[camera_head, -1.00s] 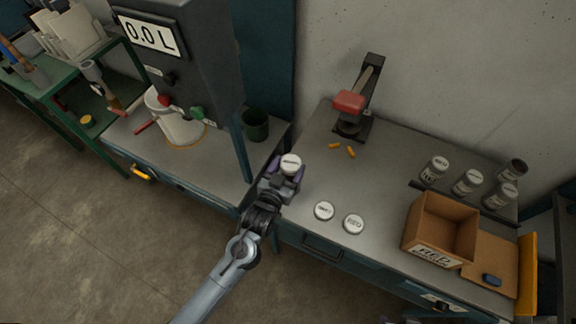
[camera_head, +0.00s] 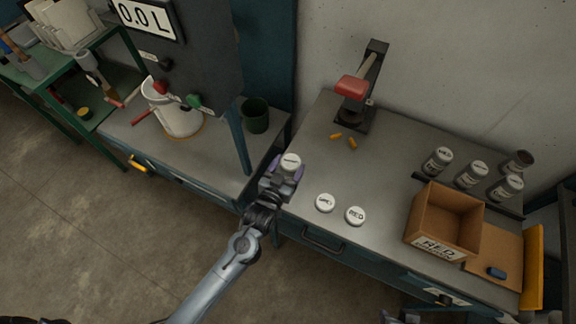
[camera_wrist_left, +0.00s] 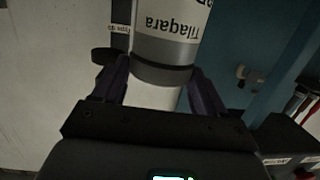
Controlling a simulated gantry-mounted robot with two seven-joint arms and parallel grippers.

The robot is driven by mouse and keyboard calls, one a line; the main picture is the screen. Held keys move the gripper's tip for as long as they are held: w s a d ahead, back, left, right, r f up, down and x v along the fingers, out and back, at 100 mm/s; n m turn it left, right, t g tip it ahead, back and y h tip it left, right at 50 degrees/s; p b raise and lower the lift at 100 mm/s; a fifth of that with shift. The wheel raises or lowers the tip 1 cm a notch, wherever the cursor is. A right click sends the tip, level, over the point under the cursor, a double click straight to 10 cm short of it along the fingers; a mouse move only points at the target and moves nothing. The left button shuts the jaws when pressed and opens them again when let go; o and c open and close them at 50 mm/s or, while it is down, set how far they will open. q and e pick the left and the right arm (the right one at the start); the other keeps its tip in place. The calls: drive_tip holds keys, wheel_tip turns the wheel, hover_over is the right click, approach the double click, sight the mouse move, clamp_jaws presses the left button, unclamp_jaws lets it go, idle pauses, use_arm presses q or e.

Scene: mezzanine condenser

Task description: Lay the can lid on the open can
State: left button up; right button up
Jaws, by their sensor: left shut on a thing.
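My left gripper (camera_head: 287,170) is shut on a white round piece with dark lettering on top, the can lid (camera_head: 291,161), at the bench's left end. In the wrist view the pale lid (camera_wrist_left: 153,97) sits between the fingers. A grey-and-white labelled can (camera_wrist_left: 172,28) with a dark band lines up directly with it; I cannot tell whether lid and can touch. In the head view the gripper hides whatever is below the lid.
Two white lettered discs (camera_head: 325,203) (camera_head: 355,216) lie right of the gripper. A red-handled press (camera_head: 356,90) stands behind, with orange plugs (camera_head: 352,143) near it. Several cans (camera_head: 471,175) stand back right, behind an open cardboard box (camera_head: 413,222). A green cup (camera_head: 255,116) stands left.

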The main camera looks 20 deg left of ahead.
use_arm(q)
drive_tip(key=o, duration=1.1)
drive_tip(key=s, duration=0.3)
drive_tip(key=s+r, duration=0.1)
drive_tip(key=s, duration=0.6)
drive_tip(key=shift+s+a+r+p, duration=0.1)
drive_tip(key=shift+s+r+p, duration=0.2)
drive_tip(key=shift+s+p, duration=0.1)
